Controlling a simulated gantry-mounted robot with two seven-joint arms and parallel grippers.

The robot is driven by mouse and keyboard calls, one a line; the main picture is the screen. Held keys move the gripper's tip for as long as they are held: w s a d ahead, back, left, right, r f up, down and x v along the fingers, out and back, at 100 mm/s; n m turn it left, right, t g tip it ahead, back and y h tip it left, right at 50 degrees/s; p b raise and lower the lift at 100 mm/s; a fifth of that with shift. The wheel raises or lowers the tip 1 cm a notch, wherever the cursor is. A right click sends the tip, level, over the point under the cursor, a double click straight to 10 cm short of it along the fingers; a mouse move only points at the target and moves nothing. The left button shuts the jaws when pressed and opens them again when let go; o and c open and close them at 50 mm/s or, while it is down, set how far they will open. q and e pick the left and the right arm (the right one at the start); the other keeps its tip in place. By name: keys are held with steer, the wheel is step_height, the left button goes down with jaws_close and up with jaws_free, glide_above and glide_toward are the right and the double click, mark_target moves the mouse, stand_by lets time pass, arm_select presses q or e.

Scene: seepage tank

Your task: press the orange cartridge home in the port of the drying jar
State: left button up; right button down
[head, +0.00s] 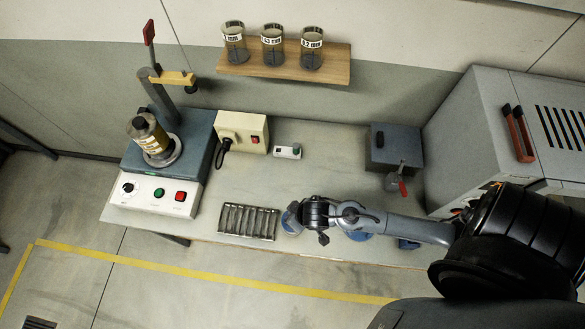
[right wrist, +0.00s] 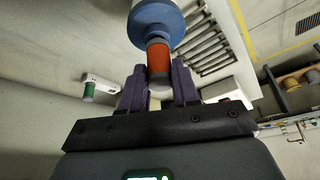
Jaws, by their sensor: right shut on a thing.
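The orange cartridge (right wrist: 158,60) shows in the right wrist view between the fingers of my right gripper (right wrist: 158,72). A pale end of it shows between the fingers. Its far end meets the grey collar at the port of the blue drying jar (right wrist: 148,26); how deep it sits cannot be told. The jar also shows in the head view as a blue round shape (head: 291,222) at the bench's front edge, partly hidden by my right gripper (head: 308,216). The cartridge is hidden in the head view. My left gripper is in neither view.
A slotted metal rack (head: 248,222) lies just left of the jar. Another blue round thing (head: 361,237) is partly under my right arm. A dark grey box (head: 391,146) and an oven (head: 500,125) stand right. The bench middle is clear.

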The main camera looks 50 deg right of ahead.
steer(key=shift+f, duration=0.15)
stand_by(0.3)
steer(key=c, duration=0.8)
jaws_free()
steer(key=shift+o, duration=0.2)
steer(key=v, duration=1.2)
